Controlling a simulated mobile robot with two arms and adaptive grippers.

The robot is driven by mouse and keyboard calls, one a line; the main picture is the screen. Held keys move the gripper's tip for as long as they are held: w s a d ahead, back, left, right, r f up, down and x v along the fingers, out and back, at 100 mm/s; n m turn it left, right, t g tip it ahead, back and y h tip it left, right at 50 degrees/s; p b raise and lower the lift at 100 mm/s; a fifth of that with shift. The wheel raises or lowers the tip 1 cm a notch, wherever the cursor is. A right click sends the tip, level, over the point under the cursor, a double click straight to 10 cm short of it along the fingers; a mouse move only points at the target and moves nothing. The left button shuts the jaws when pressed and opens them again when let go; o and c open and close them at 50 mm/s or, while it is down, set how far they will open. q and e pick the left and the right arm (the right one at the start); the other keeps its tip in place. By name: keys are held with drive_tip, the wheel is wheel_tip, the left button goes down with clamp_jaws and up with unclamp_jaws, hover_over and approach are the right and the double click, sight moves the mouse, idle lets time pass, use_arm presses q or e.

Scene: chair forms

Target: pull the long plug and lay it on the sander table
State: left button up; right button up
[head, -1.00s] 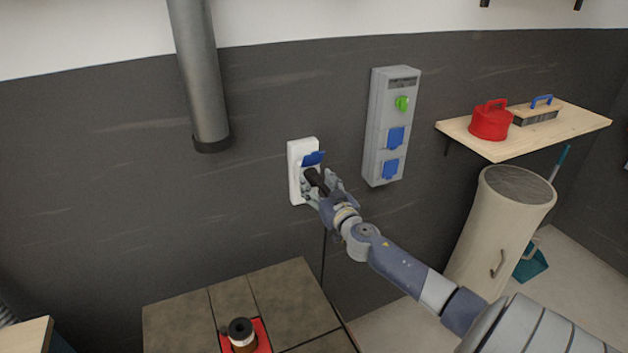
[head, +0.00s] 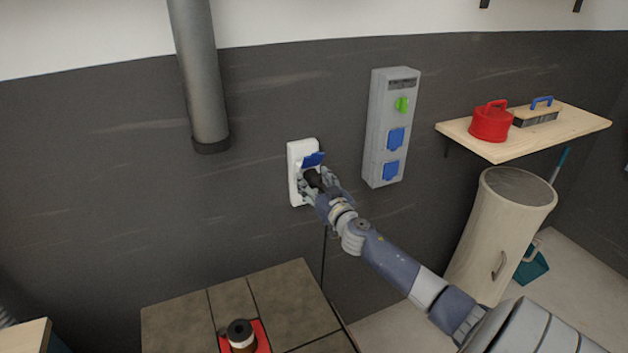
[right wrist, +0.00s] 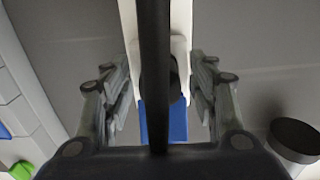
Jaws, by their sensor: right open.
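The long black plug (head: 315,179) sits in a white wall socket (head: 294,186) under a raised blue lid (head: 313,159). It also shows in the right wrist view as a dark body (right wrist: 173,78), with a black bar or cord running down the middle of the picture. My right gripper (head: 318,186) is at the socket. In the right wrist view its open fingers (right wrist: 160,85) stand on both sides of the plug, with gaps left and right. The tiled table (head: 180,318), apparently the sander table, is below. My left gripper is not in view.
A red piece with a dark round knob (head: 240,333) is on the tiled table; its back part is bare. A grey panel (head: 388,135) with blue covers is right of the socket. A thick pipe (head: 200,75) hangs at upper left. A shelf (head: 560,125) is at right.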

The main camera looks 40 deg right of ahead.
sight(320, 188)
idle(0.7)
clamp_jaws()
drive_tip(key=shift+s+f, duration=0.1)
drive_tip(key=shift+s, duration=0.05)
drive_tip(key=shift+s+a, duration=0.2)
drive_tip(key=shift+s, duration=0.15)
drive_tip(key=shift+v, duration=0.75)
drive_tip(key=shift+p+v, duration=0.65)
drive_tip(key=shift+v, duration=1.05)
